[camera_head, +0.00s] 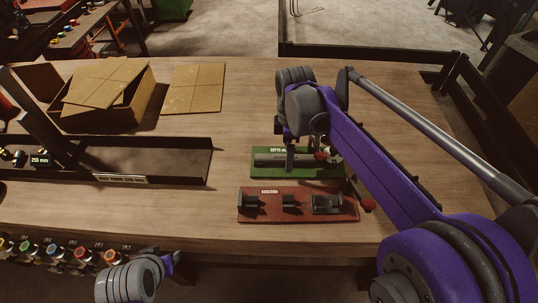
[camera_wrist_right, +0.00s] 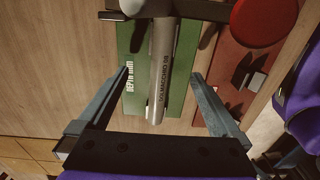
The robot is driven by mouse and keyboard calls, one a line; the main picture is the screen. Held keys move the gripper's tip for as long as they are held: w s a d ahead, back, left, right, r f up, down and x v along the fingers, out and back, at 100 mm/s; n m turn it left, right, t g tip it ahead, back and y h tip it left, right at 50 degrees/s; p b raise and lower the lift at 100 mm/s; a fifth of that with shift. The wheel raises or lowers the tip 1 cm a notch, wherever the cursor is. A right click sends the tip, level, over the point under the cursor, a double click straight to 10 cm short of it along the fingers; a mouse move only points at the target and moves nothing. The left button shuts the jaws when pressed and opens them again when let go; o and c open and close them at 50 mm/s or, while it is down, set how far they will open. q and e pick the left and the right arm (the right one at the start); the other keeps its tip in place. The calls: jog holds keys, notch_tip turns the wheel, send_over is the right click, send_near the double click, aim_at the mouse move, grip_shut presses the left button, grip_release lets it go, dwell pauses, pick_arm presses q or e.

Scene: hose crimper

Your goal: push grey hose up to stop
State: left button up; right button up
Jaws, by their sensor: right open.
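The grey hose (camera_head: 268,160) lies lengthwise on the green depth board (camera_head: 325,173). In the right wrist view the hose (camera_wrist_right: 160,75) runs between the two fingers of my right gripper (camera_wrist_right: 160,77), with a gap on each side. My right gripper is open above the board, pointing down. One end of the hose meets a dark fitting with a pale end at the top of the wrist view; whether it touches the stop is hidden. My left gripper (camera_head: 177,262) hangs by the table's front edge, away from the hose, its fingers unclear.
A red board (camera_head: 300,215) with black fixtures lies just in front of the green one. A red knob (camera_wrist_right: 256,18) is near the hose's fitting end. A black tray (camera_head: 180,163), an open cardboard box (camera_head: 135,112) and a flat cardboard sheet (camera_head: 196,88) are on the left.

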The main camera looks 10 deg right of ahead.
jog(key=shift+r+p, duration=1.65)
jog(key=shift+r, duration=1.95)
pick_arm(q)
jog(key=shift+t, duration=0.3)
jog(key=r, duration=0.1)
jog(key=w+r, duration=0.1)
jog(key=r, duration=0.1)
jog(key=w+r, duration=0.1)
jog(key=r, duration=0.1)
jog(key=shift+w+r, duration=0.1)
jog(key=shift+w, duration=0.1)
jog(key=shift+s, duration=0.1)
pick_arm(e)
jog(key=shift+s+f, duration=0.1)
jog(key=shift+f, duration=0.05)
